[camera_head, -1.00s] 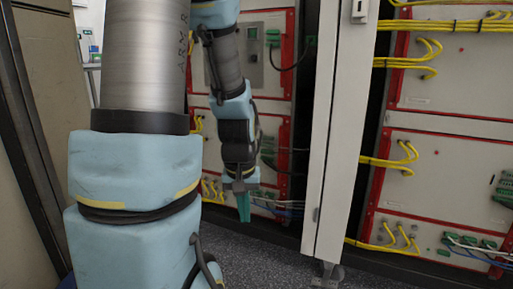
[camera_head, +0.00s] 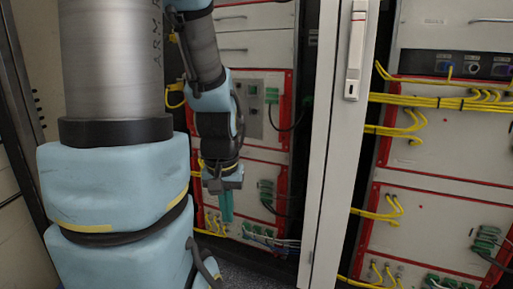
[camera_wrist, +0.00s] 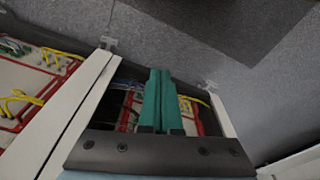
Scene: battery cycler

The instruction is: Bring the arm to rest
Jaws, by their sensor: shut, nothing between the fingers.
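My gripper (camera_head: 226,207) hangs below my arm in the head view, pointing down in front of the left cabinet. Its two green fingers lie side by side, shut with nothing between them. In the wrist view the fingers (camera_wrist: 158,100) also show together and empty, with cabinet panels and the grey floor beyond them. My blue and grey arm fills the left of the head view, its upper part cut off by the frame's top edge. The gripper is apart from the cabinet fronts as far as I can tell.
A white cabinet door edge (camera_head: 333,150) with a handle (camera_head: 356,55) stands right of my gripper. Red-framed panels (camera_head: 440,150) with yellow cables (camera_head: 430,101) and green connectors (camera_head: 486,240) lie beyond it. Free grey floor (camera_wrist: 195,45) shows in the wrist view.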

